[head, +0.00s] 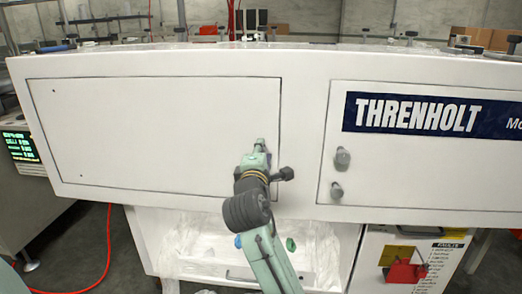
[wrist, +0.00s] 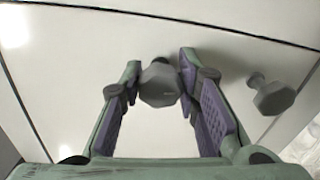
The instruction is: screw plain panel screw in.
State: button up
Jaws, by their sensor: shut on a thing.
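My gripper (wrist: 162,75) has its purple-padded fingers shut on a dark grey, faceted screw head (wrist: 160,86) in the wrist view. The held screw stands against the white panel. A second grey screw (wrist: 271,96) stands out from the white surface to the right, apart from the fingers. In the head view my gripper (head: 259,148) is at the right part of the plain white panel (head: 150,130), near its right edge. There the gripper and arm hide the held screw. How deep the screw sits cannot be seen.
The right panel (head: 430,170) bears a blue THRENHOLT label (head: 420,114) and two grey knobs, one upper (head: 342,158) and one lower (head: 337,190). Below is an open, plastic-lined bay (head: 200,245). A red cable (head: 108,245) lies on the floor at left.

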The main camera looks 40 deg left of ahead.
jog(key=m+p, duration=0.1)
jog(key=m, duration=0.4)
jog(key=shift+m, duration=0.3)
jog(key=m+p, duration=0.1)
jog(key=m, duration=0.3)
jog(key=shift+f+m, duration=0.15)
jog(key=shift+m, duration=0.15)
jog(key=m, duration=0.4)
jog(key=shift+f+p, duration=0.1)
jog(key=shift+p, duration=0.25)
jog(key=m, duration=0.5)
jog(key=shift+s+a, duration=0.1)
jog(key=shift+a, duration=0.05)
jog(key=m, duration=0.4)
jog(key=shift+m, duration=0.3)
jog(key=m+b, duration=0.1)
jog(key=m, duration=0.3)
jog(key=shift+a, duration=0.1)
jog(key=m+b, duration=0.2)
jog(key=m, duration=0.3)
jog(key=shift+s+m, duration=0.1)
jog(key=shift+m, duration=0.3)
jog(key=shift+m+b, duration=0.9)
jog(key=shift+m, duration=1.1)
jog(key=shift+r, duration=0.2)
